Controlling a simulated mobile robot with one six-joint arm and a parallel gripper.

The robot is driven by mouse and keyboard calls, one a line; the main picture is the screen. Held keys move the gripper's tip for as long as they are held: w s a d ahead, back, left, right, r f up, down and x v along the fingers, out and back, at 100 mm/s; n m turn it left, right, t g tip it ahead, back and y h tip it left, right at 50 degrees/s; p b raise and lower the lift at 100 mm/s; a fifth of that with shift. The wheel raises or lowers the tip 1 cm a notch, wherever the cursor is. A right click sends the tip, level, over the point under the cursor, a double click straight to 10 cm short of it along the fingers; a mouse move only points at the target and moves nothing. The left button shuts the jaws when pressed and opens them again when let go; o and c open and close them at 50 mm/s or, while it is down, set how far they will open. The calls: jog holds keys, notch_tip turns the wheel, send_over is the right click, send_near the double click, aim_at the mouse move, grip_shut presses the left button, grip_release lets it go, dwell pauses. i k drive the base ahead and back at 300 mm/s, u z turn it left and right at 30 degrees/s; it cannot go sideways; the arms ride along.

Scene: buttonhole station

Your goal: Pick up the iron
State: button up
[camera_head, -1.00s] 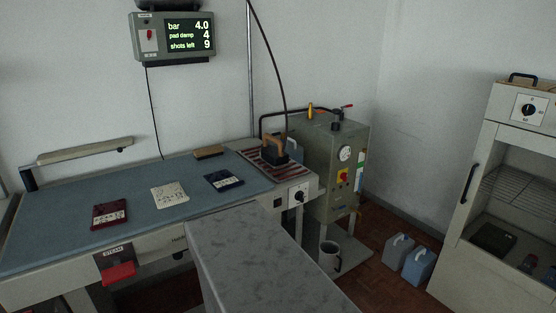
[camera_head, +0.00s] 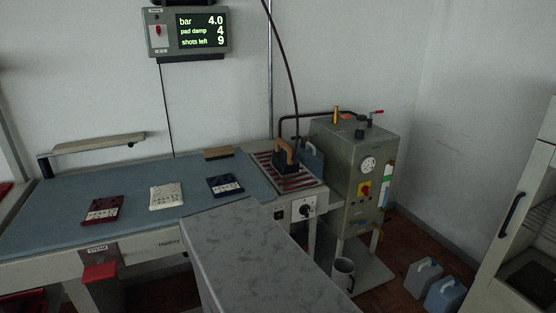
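The iron (camera_head: 288,164) has a dark body and a tan-brown handle. It sits upright on the red-striped rest (camera_head: 268,163) at the right end of the blue ironing table. A dark hose (camera_head: 289,68) hangs down to it from above. My gripper is not in view, and nothing is seen touching the iron.
The blue table top (camera_head: 105,180) carries a dark red, a white (camera_head: 166,196) and a navy (camera_head: 225,184) piece. A grey boiler (camera_head: 345,165) stands right of the iron. A grey marbled surface (camera_head: 250,255) fills the front middle. Canisters (camera_head: 423,277) stand on the floor.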

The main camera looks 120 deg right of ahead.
aim_at(280, 161)
jog(key=u, duration=0.15)
jog(key=k, duration=1.55)
jog(key=z, duration=0.6)
jog(key=k, duration=0.75)
jog(key=z, duration=0.55)
jog(key=k, duration=0.7)
jog(key=u, duration=0.1)
jog(key=i, duration=0.5)
